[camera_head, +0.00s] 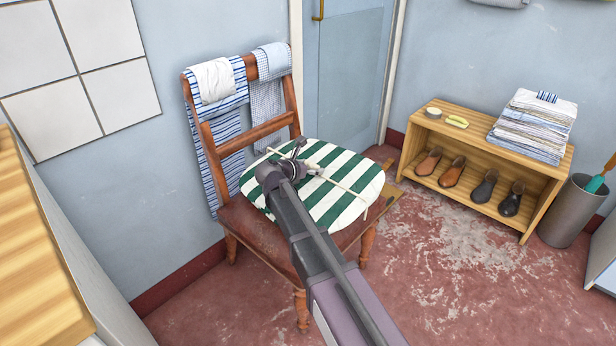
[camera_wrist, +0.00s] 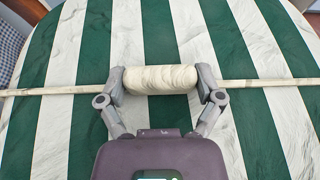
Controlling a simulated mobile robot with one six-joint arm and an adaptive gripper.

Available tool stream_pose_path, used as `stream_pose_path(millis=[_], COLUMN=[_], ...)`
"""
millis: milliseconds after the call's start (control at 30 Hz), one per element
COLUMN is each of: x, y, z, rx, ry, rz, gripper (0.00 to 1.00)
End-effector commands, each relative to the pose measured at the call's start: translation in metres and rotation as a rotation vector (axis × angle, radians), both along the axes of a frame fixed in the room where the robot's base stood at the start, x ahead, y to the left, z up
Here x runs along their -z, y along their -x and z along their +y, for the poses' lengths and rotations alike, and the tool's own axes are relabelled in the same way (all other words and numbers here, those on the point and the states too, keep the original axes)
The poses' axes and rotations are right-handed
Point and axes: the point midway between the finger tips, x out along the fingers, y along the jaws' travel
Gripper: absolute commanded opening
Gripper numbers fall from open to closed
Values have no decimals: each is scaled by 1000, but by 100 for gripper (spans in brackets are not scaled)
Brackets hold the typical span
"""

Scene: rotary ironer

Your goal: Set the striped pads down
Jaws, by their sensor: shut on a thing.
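A rounded pad with green and white stripes (camera_head: 341,164) is over the seat of a wooden chair (camera_head: 250,226). Whether it rests on the seat or hangs just above it, I cannot tell. Only one pad shows; any below it is hidden. A thin pale rod (camera_head: 343,187) lies across the pad, with a thick cream roll at its middle. My gripper (camera_head: 296,163) is over the pad. In the wrist view, my gripper (camera_wrist: 161,80) is shut on the cream roll (camera_wrist: 160,79), one finger at each end, with the striped pad (camera_wrist: 160,35) filling the background.
Striped and checked cloths (camera_head: 226,125) hang over the chair's back. A low wooden shelf (camera_head: 480,152) at right holds shoes below and a folded cloth stack (camera_head: 533,125) on top. A grey bin (camera_head: 572,212) stands beside it. The worn red floor (camera_head: 450,260) between is clear.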

Motion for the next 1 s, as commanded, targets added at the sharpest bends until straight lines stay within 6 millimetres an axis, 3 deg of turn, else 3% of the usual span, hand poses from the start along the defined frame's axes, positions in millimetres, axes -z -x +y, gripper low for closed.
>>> stream_pose_path(millis=[567,1000], x=[2,30], y=[-3,-3], z=[7,8], rx=[0,0], ry=[3,3], rz=[-2,-2], gripper=[24,24])
